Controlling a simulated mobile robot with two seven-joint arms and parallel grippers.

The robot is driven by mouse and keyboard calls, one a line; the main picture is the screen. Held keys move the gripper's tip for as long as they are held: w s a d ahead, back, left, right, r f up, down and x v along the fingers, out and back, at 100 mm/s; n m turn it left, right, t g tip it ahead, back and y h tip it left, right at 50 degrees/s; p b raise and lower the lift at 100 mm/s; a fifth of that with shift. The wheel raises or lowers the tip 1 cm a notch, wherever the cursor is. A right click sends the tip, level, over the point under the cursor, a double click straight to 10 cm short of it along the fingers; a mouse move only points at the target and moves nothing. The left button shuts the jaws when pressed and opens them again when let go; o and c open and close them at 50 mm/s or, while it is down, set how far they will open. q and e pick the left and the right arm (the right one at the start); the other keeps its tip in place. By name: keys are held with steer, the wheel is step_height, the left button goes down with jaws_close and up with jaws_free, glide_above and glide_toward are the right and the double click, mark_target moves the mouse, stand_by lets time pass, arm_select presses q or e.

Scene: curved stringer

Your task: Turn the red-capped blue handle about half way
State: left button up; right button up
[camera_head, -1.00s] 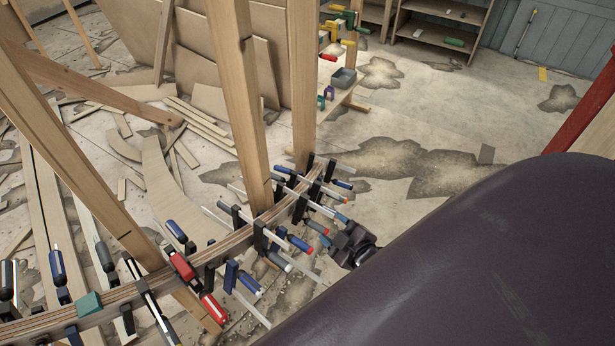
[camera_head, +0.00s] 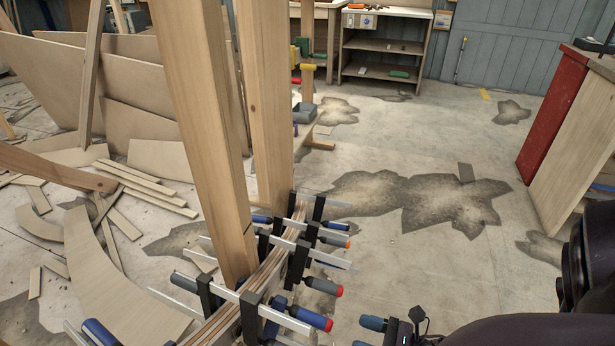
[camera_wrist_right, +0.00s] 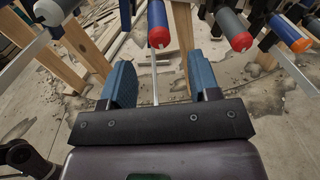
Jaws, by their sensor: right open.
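Several bar clamps sit along a curved laminated wooden strip (camera_head: 262,270). A blue handle with a red cap (camera_head: 311,317) points right near the bottom of the head view. In the right wrist view, a blue handle with a red cap (camera_wrist_right: 158,24) hangs at top centre, ahead of the gap between my fingers. My right gripper (camera_wrist_right: 163,78) is open and empty, its two blue fingers apart and short of that handle. In the head view, my right gripper (camera_head: 367,333) is at the bottom edge, right of the clamps and partly cut off. My left gripper is not in view.
Neighbouring grey handles with red caps (camera_wrist_right: 234,30) and a blue, orange-capped handle (camera_wrist_right: 290,34) hang close by. Wooden posts (camera_head: 203,130) rise behind the strip. A red-sided cabinet (camera_head: 553,112) stands at right. The stained floor right of the clamps is open.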

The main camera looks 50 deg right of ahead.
mark_target(318, 321)
steer(key=shift+n+y, duration=0.3)
steer(key=shift+n, duration=0.4)
steer(key=x, duration=0.3)
steer(key=b+x, duration=0.1)
steer(key=x, duration=0.3)
steer(key=f+x, duration=0.1)
steer(key=x, duration=0.2)
steer(key=shift+w+a+r, duration=0.1)
steer(key=shift+w+a, duration=0.1)
steer(key=shift+w, duration=0.1)
steer(key=shift+c, duration=0.2)
steer(key=c, duration=0.9)
